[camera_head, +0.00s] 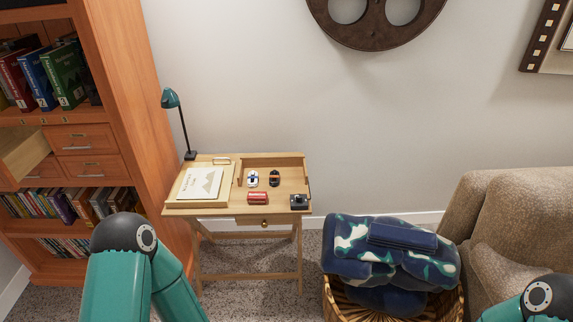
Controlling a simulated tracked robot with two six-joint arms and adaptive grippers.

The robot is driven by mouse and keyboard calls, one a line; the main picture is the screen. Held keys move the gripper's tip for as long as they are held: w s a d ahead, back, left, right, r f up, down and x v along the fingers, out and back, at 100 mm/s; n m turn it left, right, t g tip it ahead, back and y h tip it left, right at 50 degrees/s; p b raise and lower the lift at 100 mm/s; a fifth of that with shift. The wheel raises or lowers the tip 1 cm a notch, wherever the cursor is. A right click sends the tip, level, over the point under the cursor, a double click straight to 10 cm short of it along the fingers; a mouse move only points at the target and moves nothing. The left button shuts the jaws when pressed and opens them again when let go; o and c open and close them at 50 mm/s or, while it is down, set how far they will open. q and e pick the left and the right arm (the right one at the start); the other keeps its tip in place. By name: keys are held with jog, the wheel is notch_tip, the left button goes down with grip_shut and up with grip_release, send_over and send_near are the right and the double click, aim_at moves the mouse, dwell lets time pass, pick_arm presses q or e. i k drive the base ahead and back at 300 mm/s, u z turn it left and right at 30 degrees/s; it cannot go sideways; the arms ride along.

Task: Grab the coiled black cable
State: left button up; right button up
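A small dark item (274,178) lies on the small wooden desk (230,210), toward the back right of its top. It may be the coiled black cable, but it is too small to tell. Beside it on the left is a white and blue item (252,178). A red item (257,198) and a dark camera-like object (299,201) lie nearer the desk's front edge. Only teal links of my two arms show, at the lower left and lower right. Neither gripper is in view.
A book with a pale cover (199,184) lies on the desk's left, with a green lamp (170,98) behind. An orange bookcase (135,110) with an open drawer (22,154) stands left.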

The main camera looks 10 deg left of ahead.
aim_at(271, 178)
jog(key=u, duration=0.5)
jog(key=i, duration=1.4)
jog(key=u, duration=0.85)
jog(key=k, duration=0.75)
jog(key=u, duration=0.15)
jog(key=i, duration=0.8)
jog(key=z, duration=0.1)
